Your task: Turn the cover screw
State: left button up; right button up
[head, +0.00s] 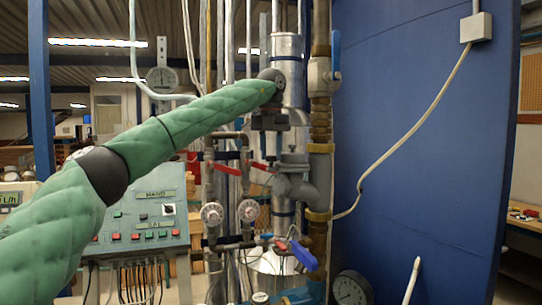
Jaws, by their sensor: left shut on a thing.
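My left arm reaches in from the left in a green padded sleeve. Its gripper (269,150) points down in front of the pipework, just left of the grey meter-like fitting (293,168). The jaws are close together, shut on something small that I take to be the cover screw. The screw itself is too small and too covered by the fingers to make out. My right gripper is not in the head view.
A brass-jointed pipe (319,150) and a blue panel (425,130) stand to the right. A control box (146,220) is left. A blue handle (303,255) and a gauge (351,289) are lower.

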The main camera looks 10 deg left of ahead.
pick_arm(q)
jog(key=n+b, duration=0.4)
jog(key=n, duration=0.7)
jog(key=shift+n, duration=0.8)
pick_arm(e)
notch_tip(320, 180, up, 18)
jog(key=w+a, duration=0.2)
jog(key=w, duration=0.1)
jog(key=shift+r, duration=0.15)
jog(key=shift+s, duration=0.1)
pick_arm(q)
jog(key=o, duration=0.7)
jog(key=shift+o, duration=1.4)
jog(key=shift+s+a, duration=0.1)
jog(key=shift+s, duration=0.05)
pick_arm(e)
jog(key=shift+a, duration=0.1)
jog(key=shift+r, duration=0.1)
pick_arm(q)
jog(key=shift+r, duration=0.2)
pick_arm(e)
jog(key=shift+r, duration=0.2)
